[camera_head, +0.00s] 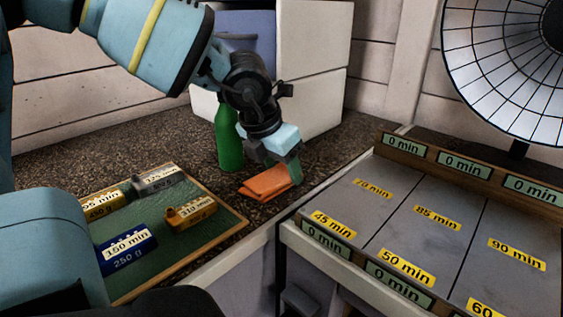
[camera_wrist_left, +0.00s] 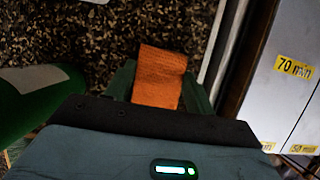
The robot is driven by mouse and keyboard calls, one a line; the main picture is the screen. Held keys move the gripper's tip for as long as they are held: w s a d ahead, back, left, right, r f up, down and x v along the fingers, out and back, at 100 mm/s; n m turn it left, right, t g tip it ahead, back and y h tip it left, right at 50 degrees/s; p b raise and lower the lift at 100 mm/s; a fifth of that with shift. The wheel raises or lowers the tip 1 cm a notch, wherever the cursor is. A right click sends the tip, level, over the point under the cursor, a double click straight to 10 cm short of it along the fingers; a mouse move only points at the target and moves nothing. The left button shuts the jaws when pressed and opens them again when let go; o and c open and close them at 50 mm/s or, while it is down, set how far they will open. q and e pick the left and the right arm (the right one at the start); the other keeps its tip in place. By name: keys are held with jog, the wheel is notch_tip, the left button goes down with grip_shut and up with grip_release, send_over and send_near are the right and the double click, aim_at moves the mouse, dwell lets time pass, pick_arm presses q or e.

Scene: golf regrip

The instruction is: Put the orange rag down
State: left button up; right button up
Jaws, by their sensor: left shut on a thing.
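The orange rag (camera_head: 267,182) is a folded cloth at the speckled counter's right edge in the head view, right of the green bottle. My left gripper (camera_head: 292,172) points down at the rag's right end and is shut on it. In the left wrist view the rag (camera_wrist_left: 159,76) sticks out between the two green fingers (camera_wrist_left: 160,90). The rag is at or very close to the counter surface; I cannot tell whether it rests fully on it. My right gripper is not in view.
A green bottle (camera_head: 228,138) stands close behind the rag. A green tray (camera_head: 140,251) with several labelled blocks lies to the left. A grey board (camera_head: 400,205) with yellow minute labels is at the right, with a round fan-like grille (camera_head: 500,60) behind it.

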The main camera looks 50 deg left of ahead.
aim_at(265, 178)
pick_arm(q)
jog(key=shift+f, duration=0.15)
jog(key=shift+f, duration=0.15)
jog(key=o, duration=1)
jog(key=shift+c, duration=0.2)
jog(key=shift+r, duration=0.5)
jog(key=p+v, duration=0.1)
jog(key=v, duration=1)
jog(key=shift+s+r+p, duration=0.15)
jog(key=shift+s+p, duration=0.1)
jog(key=shift+p, duration=0.1)
